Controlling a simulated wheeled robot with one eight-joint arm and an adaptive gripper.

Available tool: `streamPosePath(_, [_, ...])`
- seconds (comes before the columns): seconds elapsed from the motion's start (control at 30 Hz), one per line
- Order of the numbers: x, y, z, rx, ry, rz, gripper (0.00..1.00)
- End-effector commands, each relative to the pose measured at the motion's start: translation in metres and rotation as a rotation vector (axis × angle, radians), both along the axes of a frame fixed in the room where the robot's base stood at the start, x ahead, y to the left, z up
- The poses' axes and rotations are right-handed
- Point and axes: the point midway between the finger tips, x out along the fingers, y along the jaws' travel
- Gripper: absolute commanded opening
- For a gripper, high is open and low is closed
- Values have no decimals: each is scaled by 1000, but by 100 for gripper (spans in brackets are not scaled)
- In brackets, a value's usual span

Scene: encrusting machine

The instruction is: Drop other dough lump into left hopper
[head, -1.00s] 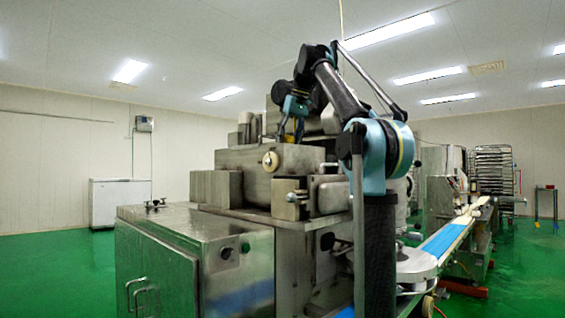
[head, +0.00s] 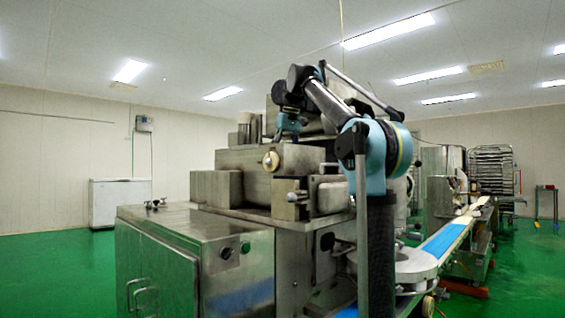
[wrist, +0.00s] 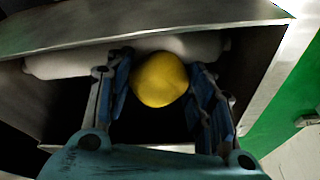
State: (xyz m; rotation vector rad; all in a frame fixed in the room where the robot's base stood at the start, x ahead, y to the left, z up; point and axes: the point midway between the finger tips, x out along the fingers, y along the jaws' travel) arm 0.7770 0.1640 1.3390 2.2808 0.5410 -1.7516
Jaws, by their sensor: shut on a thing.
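In the wrist view my gripper (wrist: 160,95) is shut on a yellow dough lump (wrist: 160,78), held between its two blue fingers. Below and around the lump is the open metal hopper (wrist: 150,22), with a dark inside. A pale, rounded roller-like shape (wrist: 75,62) lies across the hopper behind the lump. In the head view my gripper (head: 287,135) points down at the top of the encrusting machine (head: 285,172). Its fingertips and the lump are hidden there behind the machine's metal front.
A steel cabinet (head: 195,255) stands at the machine's front left. A conveyor with a blue belt (head: 445,240) runs off to the right. A white chest (head: 120,203) stands by the far wall. The green floor at left is clear.

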Motion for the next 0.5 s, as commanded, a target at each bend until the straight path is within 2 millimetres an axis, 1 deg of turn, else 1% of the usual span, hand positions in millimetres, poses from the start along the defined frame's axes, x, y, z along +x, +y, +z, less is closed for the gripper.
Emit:
streamPosePath(0.4, [4,3,2,-116,114,-1,19])
streamPosePath(0.5, [3,3,-6,-116,114,-1,19])
